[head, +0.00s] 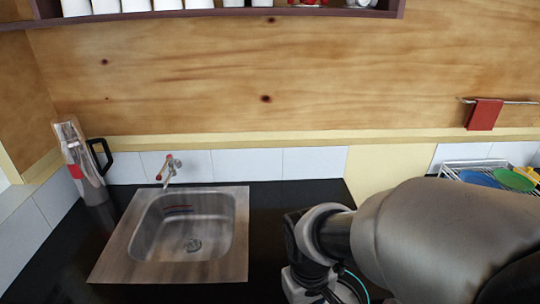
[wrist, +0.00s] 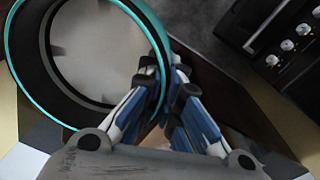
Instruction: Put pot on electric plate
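The pot (wrist: 38,95) is round and dark, with a teal rim and a grey inside. It fills the upper left of the wrist view. My gripper (wrist: 162,85) is at the pot's right edge, its blue-and-white fingers closed together with the rim and wall between them. In the head view, a teal curve of the pot's rim (head: 357,284) shows at the bottom edge beside my gripper; my arm hides much of that area. A dark appliance with several knobs (wrist: 286,46) is at the upper right of the wrist view. I cannot make out the electric plate for sure.
A steel sink (head: 190,228) with a tap (head: 169,168) is set in the black counter (head: 285,205). A metal flask (head: 80,165) stands at the left wall. A dish rack (head: 485,175) is at the right. A shelf (head: 230,12) hangs above.

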